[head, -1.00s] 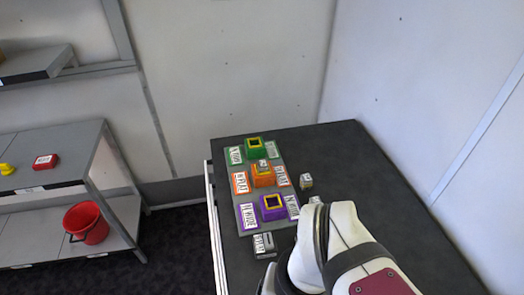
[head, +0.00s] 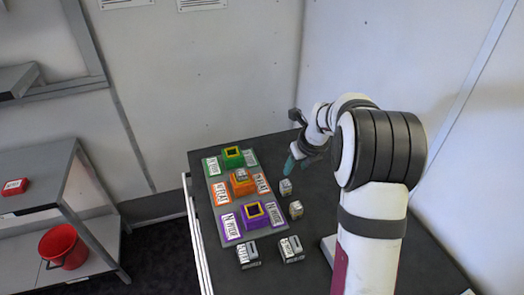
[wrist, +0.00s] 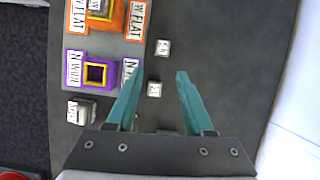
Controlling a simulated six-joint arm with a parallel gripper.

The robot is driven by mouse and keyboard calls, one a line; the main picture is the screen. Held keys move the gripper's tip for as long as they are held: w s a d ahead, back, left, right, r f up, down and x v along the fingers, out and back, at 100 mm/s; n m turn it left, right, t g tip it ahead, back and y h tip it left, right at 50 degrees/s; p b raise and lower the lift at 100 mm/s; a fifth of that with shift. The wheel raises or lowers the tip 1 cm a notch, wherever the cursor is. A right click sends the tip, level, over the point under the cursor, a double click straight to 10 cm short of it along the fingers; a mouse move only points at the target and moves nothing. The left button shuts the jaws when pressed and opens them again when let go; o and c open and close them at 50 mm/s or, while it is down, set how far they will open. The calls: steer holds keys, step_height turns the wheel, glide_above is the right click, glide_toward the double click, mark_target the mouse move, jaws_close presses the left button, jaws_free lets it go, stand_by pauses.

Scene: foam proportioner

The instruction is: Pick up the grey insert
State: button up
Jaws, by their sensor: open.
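Two small greyish cubes with white labels stand right of the socket board: a far one (head: 285,187) and a nearer one (head: 296,209). Both also show in the wrist view, the far one (wrist: 163,47) beyond my fingertips and the nearer one (wrist: 154,89) framed between the fingers. I cannot tell which small piece is the grey insert. My gripper (wrist: 160,75) has two teal fingers, spread apart with nothing held, pointing down above the table. In the head view my gripper (head: 291,163) is above and beyond the far cube.
The grey board (head: 222,201) holds green (head: 233,158), orange (head: 241,184) and purple (head: 254,214) sockets; a small piece sits in the orange one. Two larger grey labelled blocks (head: 248,254) (head: 291,248) stand at the near side. The table's right side looks clear.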

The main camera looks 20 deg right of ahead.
mark_target(287, 184)
steer(key=x, duration=1.6)
steer(key=shift+d, duration=0.35)
jaws_close()
